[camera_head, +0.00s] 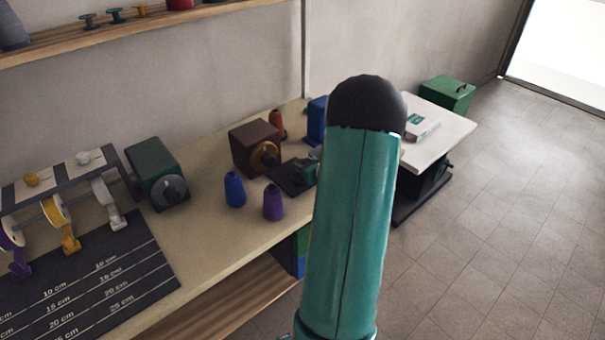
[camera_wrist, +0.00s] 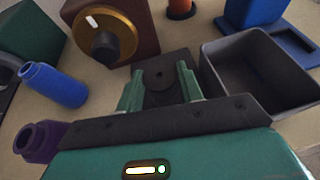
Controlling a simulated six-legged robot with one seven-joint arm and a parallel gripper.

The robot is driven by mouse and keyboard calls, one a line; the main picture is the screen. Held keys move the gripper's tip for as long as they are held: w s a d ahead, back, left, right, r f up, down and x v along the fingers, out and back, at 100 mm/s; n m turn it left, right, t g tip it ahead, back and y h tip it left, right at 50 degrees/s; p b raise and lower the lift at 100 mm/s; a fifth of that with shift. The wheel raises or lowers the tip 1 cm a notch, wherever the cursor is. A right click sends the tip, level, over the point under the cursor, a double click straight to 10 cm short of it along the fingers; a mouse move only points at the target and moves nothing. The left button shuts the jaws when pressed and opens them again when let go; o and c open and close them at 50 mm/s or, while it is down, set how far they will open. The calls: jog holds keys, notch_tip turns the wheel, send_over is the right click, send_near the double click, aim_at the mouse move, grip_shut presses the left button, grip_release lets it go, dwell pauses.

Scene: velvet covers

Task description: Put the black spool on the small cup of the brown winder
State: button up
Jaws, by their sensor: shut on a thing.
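The brown winder (camera_head: 255,148) stands on the bench, with a gold disc and a dark round hub on its front. It also shows at the upper left of the wrist view (camera_wrist: 133,22), with the dark hub (camera_wrist: 104,47) facing the camera. My gripper (camera_wrist: 159,76) points down in front of the winder, to the right of the hub in the wrist view. Its green fingers are shut on a dark thing between them, which I take as the black spool (camera_wrist: 166,98). The spool's outline blends with a dark plate (camera_wrist: 176,63) beyond it. In the head view my gripper (camera_head: 308,170) is partly hidden by my arm.
A green winder (camera_head: 157,174) is left, a blue one (camera_head: 317,120) behind. A grey bin (camera_wrist: 212,75) stands right in the wrist view. An orange cone (camera_head: 277,123) stands behind.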

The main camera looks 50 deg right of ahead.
jog(key=shift+w+d+f, duration=0.1)
jog(key=shift+w+f, duration=0.4)
jog(key=shift+f, duration=0.1)
jog(key=shift+w+f, duration=0.2)
jog(key=shift+f, duration=1.55)
jog(key=shift+f, duration=0.1)
jog(key=o, duration=0.9)
jog(key=shift+o, duration=0.2)
jog(key=shift+s+r, duration=0.2)
jog(key=v, duration=1.1)
jog(key=shift+s+r, duration=0.15)
jog(key=shift+s, duration=0.15)
